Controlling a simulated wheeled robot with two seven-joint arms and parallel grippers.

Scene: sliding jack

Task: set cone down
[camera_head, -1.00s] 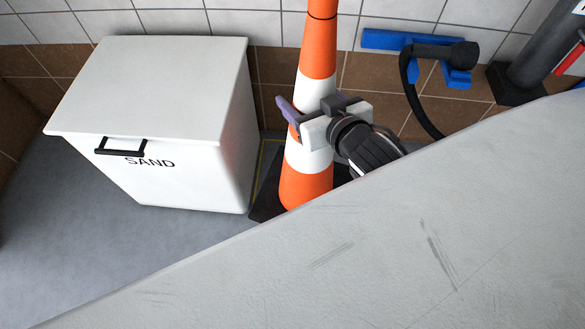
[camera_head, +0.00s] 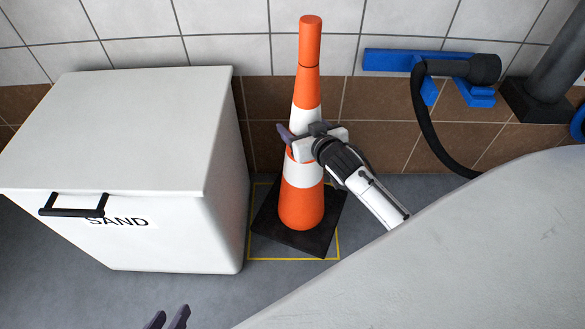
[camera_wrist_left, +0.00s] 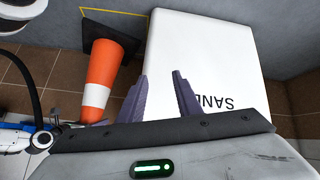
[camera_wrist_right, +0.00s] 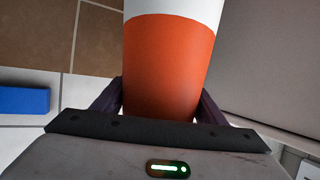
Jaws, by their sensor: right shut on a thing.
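The orange and white cone (camera_head: 301,195) stands upright with its black base (camera_head: 322,232) inside or over a yellow floor outline (camera_head: 262,259). The base is turned relative to the outline and overlaps its right side; I cannot tell whether it touches the floor. My right gripper (camera_head: 300,142) is shut around the upper part of the cone; the right wrist view shows an orange band of the cone (camera_wrist_right: 168,65) between the fingers. My left gripper (camera_head: 168,318) is open and empty, low in front of the sand box; its fingers also show apart in the left wrist view (camera_wrist_left: 161,78).
A white sand box (camera_head: 120,130) with a black handle stands left of the cone. A blue wall bracket (camera_head: 390,60) with a black hose (camera_head: 424,110) is at the right, beside a dark post (camera_head: 550,75). A large pale surface (camera_head: 480,250) fills the lower right.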

